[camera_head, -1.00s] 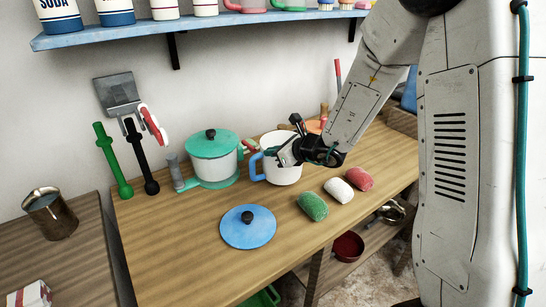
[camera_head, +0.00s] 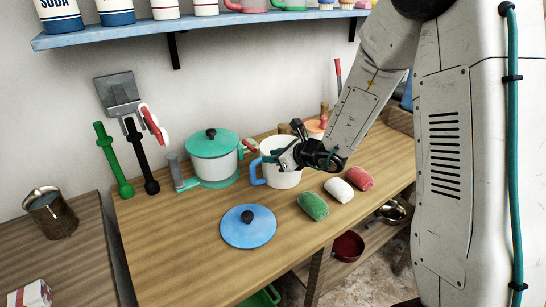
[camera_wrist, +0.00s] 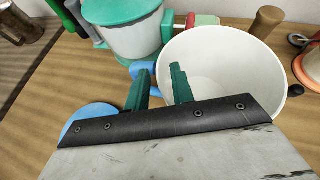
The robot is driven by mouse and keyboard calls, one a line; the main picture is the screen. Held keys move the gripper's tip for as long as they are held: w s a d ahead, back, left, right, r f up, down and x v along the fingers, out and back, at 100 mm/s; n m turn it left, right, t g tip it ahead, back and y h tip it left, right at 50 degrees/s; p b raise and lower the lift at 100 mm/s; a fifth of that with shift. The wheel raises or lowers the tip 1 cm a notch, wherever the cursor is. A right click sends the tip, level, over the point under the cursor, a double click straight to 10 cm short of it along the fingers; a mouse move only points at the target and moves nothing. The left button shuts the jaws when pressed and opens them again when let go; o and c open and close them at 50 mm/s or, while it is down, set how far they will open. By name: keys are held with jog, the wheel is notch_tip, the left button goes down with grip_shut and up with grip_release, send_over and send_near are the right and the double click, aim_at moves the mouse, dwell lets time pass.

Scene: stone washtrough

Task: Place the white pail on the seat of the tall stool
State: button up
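The white pail (camera_head: 285,177) with a blue handle (camera_head: 257,169) stands upright on the wooden table. It also shows in the wrist view, seen into from above (camera_wrist: 235,62). My gripper (camera_head: 270,157) is at the pail's rim. In the wrist view the two green fingers of my gripper (camera_wrist: 159,82) are apart, one outside the pail by the handle and one over its inside, with the rim between them. A clear gap shows between the fingers. I see no tall stool in these frames.
Left of the pail stands a white pot with a green lid (camera_head: 212,146). A blue lid (camera_head: 248,227) lies in front. Green (camera_head: 313,206), white (camera_head: 338,190) and red (camera_head: 360,178) rolls lie to the right. The table's front left is clear.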

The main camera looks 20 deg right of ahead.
jog(key=v, duration=1.2)
jog(key=s+a+r+n+g+y, duration=0.3)
jog(key=s+a+r+n, duration=0.3)
jog(key=a+n, duration=0.15)
jog(key=s+r+n+g+h, duration=0.1)
jog(key=s+n+g+h, duration=0.1)
jog(key=s+n, duration=0.5)
jog(key=s+a+r+n+g+h, duration=0.1)
jog(key=s+n+g, duration=0.3)
jog(key=s+n, duration=0.4)
jog(key=shift+s+a+r+h, duration=0.2)
jog(key=shift+s+r+h, duration=0.4)
jog(key=shift+s, duration=0.3)
jog(key=shift+o, duration=1.2)
jog(key=s+d+r+n+h, duration=0.1)
jog(key=s+d+n+h, duration=0.4)
jog(key=s+d, duration=0.1)
jog(key=shift+s+d+r+h, duration=0.2)
jog(key=shift+s+d+h, duration=0.1)
jog(key=shift+d, duration=0.55)
jog(key=shift+o, duration=0.9)
jog(key=shift+s+d+n, duration=0.1)
jog(key=shift+d+n, duration=0.15)
jog(key=shift+n, duration=0.1)
jog(key=shift+d+r, duration=0.1)
jog(key=shift+c, duration=0.7)
jog(key=shift+d, duration=0.1)
